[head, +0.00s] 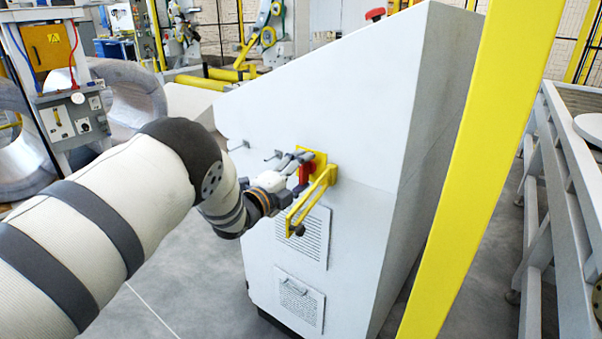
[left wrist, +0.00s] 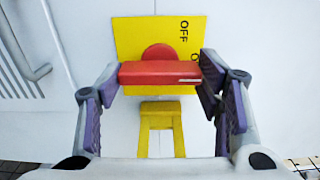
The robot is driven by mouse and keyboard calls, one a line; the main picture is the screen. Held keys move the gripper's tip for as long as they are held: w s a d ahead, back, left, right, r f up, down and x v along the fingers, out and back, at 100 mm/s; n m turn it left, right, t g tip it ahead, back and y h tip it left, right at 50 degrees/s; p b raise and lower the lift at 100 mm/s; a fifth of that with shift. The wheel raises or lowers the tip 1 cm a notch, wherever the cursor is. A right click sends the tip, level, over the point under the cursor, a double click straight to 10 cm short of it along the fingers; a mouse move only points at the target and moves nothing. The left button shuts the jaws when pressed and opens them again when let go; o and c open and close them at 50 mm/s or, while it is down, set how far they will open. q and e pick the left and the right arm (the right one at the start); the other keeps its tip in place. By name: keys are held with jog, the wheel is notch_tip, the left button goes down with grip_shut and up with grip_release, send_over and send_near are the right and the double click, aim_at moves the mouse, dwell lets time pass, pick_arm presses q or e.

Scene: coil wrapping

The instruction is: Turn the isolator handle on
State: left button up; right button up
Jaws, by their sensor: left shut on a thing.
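The red isolator handle (head: 304,174) is on the front of a white sloped cabinet (head: 330,110), on a yellow plate (head: 320,160). In the left wrist view the handle (left wrist: 160,73) is a red bar lying crosswise, with a short white mark near its right end. The yellow plate (left wrist: 130,38) there reads OFF, printed sideways; a second label is mostly hidden by a finger. My left gripper (head: 297,165) is shut on the handle, one finger at each end of the bar in the wrist view (left wrist: 160,82). My right gripper is not in view.
A yellow bracket (head: 310,203) sticks out just below the handle. Grey rail handles (head: 238,146) project from the cabinet to the left. A yellow post (head: 470,170) stands close in front at right. A grey roller frame (head: 560,160) is further right.

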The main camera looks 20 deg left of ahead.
pick_arm(q)
jog(key=o, duration=0.9)
jog(key=shift+a, duration=0.1)
jog(key=v, duration=1.2)
